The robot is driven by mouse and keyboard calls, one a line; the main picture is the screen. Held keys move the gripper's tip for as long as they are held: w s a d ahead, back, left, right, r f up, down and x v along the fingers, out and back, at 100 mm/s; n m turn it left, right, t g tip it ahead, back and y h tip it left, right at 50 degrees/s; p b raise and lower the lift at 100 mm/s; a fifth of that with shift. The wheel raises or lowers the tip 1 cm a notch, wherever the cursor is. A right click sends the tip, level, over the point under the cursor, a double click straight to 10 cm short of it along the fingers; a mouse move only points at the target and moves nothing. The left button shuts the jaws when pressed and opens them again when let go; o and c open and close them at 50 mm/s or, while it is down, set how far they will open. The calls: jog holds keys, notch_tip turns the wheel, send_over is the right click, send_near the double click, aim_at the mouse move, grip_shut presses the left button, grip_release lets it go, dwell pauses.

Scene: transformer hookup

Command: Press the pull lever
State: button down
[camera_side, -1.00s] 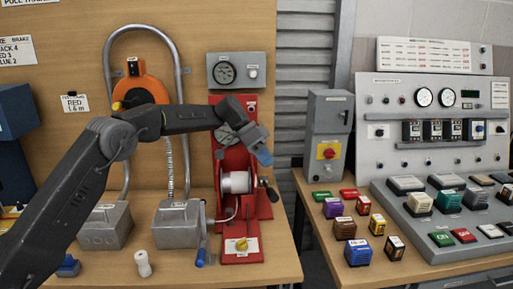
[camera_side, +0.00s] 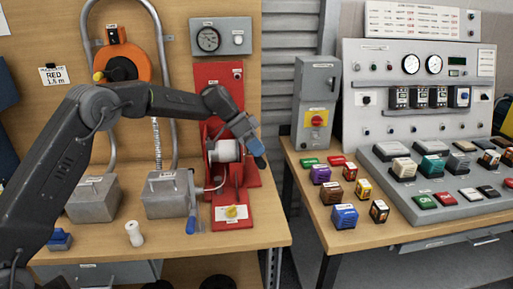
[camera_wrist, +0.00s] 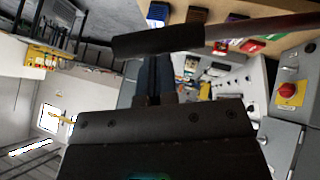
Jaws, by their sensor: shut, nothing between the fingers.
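The pull lever is on the red winch stand (camera_side: 205,78) with a white spool (camera_side: 224,150). In the wrist view, its dark cylindrical grip (camera_wrist: 158,41) lies across the top on a reddish rod (camera_wrist: 262,25). In the side view the dark grip (camera_side: 261,162) shows just below my fingertips, to the right of the spool. My gripper (camera_side: 257,148) is shut and empty, angled down at the right edge of the stand. In the wrist view, my closed fingers (camera_wrist: 154,66) reach the grip's near edge. Whether they touch it is not clear.
A grey box with a red switch (camera_side: 317,121) and several coloured blocks (camera_side: 344,216) are on the right table, across a gap.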

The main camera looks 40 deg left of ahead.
jog(key=shift+s+d+f, duration=0.25)
jog(key=shift+f, duration=0.2)
jog(key=shift+m+t+y, duration=0.4)
jog(key=shift+t+y, duration=0.3)
jog(key=shift+y, duration=0.1)
jog(key=shift+s+d+f, duration=0.35)
jog(key=shift+f, duration=1.5)
jog(key=shift+s+d+f, duration=0.3)
jog(key=shift+s+f, duration=0.1)
jog(key=shift+f, duration=1.45)
jog(key=shift+s+d+f, duration=0.35)
jog(key=shift+f, duration=1.5)
jog(key=s+a+r, duration=0.1)
jog(key=s+r, duration=0.1)
jog(key=r, duration=0.4)
jog(key=s+a+r, duration=0.1)
jog(key=s+r, duration=0.1)
jog(key=r, duration=0.5)
jog(key=shift+a+r, duration=0.2)
jog(key=shift+a, duration=0.05)
